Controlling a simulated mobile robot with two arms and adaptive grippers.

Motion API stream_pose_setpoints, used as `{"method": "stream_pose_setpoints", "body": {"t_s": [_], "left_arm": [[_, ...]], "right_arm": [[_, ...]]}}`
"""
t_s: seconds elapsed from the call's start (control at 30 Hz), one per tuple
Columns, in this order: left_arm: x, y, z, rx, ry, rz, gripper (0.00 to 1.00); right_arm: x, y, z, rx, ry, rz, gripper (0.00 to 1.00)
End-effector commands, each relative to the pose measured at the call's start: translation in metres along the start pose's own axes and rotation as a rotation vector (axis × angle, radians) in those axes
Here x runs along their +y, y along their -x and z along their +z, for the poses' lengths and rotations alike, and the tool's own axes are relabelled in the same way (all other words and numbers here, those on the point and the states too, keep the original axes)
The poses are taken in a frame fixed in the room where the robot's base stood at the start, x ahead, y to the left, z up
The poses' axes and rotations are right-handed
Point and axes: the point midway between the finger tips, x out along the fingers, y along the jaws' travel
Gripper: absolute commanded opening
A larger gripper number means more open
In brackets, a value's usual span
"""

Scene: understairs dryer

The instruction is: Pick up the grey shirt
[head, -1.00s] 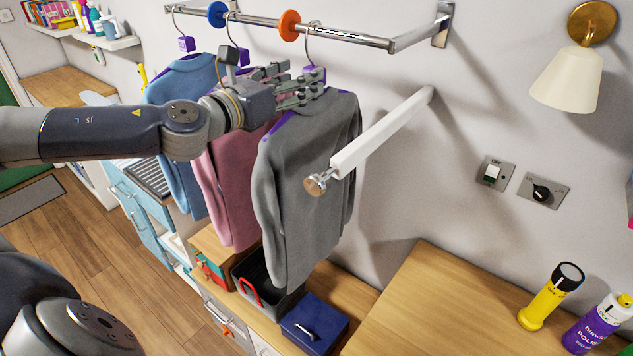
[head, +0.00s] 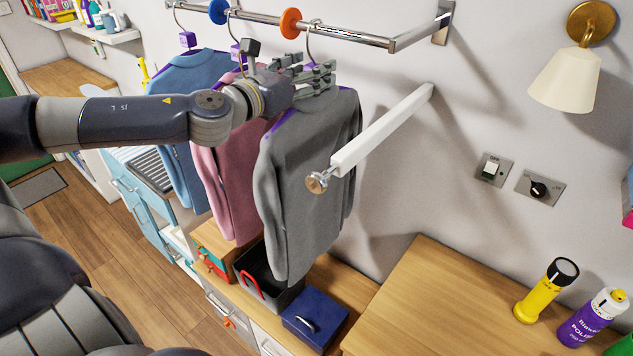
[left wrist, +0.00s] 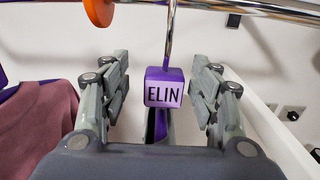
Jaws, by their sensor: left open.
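The grey shirt (head: 305,170) hangs on a hanger from the metal rail (head: 330,32), in front of the white wall. My left gripper (head: 315,78) is at the shirt's top, by the hanger neck. In the left wrist view, its two fingers (left wrist: 160,100) are apart, with the purple hanger block (left wrist: 164,88) marked "ELIN" between them and not visibly clamped. The hanger's metal stem (left wrist: 171,35) rises above the block. The shirt's collar is partly hidden by my gripper in the head view. My right gripper is not in view.
A pink shirt (head: 232,180) and a blue shirt (head: 185,120) hang left of the grey one. A white bar (head: 385,130) juts from the wall close to its right. A dark bin (head: 285,298) and blue box (head: 315,322) are below.

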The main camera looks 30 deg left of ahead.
Motion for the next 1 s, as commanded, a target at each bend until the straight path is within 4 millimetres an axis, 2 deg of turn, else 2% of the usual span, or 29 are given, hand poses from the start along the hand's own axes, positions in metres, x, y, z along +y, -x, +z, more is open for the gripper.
{"method": "stream_pose_setpoints", "body": {"t_s": [0.23, 0.57, 0.8, 0.83, 1.0], "left_arm": [[-0.0027, -0.0101, -0.0011, 0.001, 0.000, -0.006, 0.57], [-0.0036, -0.0117, -0.0002, -0.001, 0.004, -0.007, 0.57], [-0.0036, -0.0117, -0.0002, -0.001, 0.004, -0.007, 0.05], [-0.0036, -0.0116, -0.0002, -0.001, 0.003, -0.007, 0.00], [-0.0036, -0.0117, 0.0010, -0.003, 0.003, -0.007, 0.00]], "right_arm": [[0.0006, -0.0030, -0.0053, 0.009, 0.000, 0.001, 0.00], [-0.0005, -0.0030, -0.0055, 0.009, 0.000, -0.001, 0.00], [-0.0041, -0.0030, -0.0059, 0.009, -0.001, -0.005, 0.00], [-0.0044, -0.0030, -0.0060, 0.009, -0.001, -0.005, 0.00], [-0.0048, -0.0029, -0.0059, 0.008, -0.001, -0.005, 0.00]]}}
